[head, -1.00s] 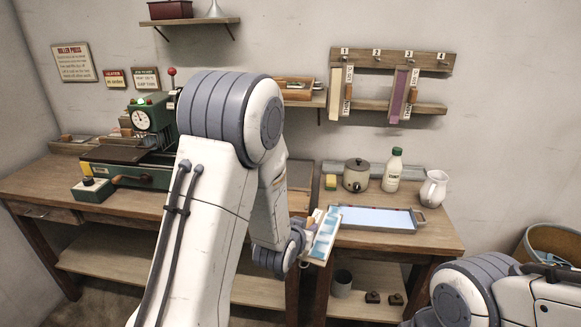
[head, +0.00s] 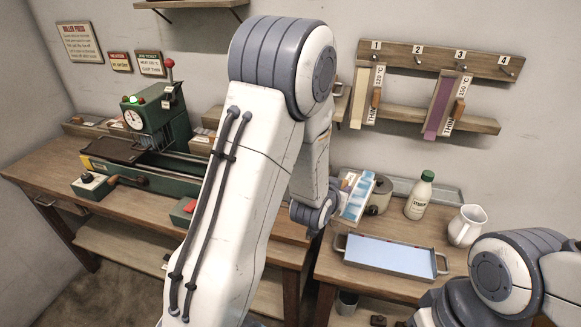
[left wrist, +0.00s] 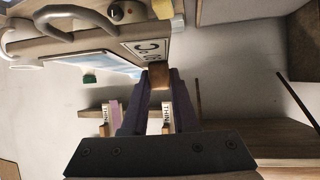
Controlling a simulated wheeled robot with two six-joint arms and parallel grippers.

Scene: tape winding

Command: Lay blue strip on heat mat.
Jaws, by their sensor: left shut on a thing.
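The blue strip (head: 357,197), white with blue patches, is in my left gripper, tilted in the air in front of the pot and above the back left of the blue tray. In the left wrist view, my left gripper (left wrist: 160,74) is shut on the strip's wooden block (left wrist: 159,76), and the strip's "°C" label (left wrist: 148,48) shows beyond it. In the head view my arm hides most of this gripper. A dark flat plate (head: 113,151) on the green press at left may be the heat mat; I cannot tell for sure. My right gripper is out of view.
The light-blue tray (head: 392,257) lies on the right bench with a pot (head: 379,196), bottle (head: 419,196) and white jug (head: 466,226) behind or beside it. A wall rack (head: 440,60) holds two strips. A green control box (head: 93,184) stands before the press.

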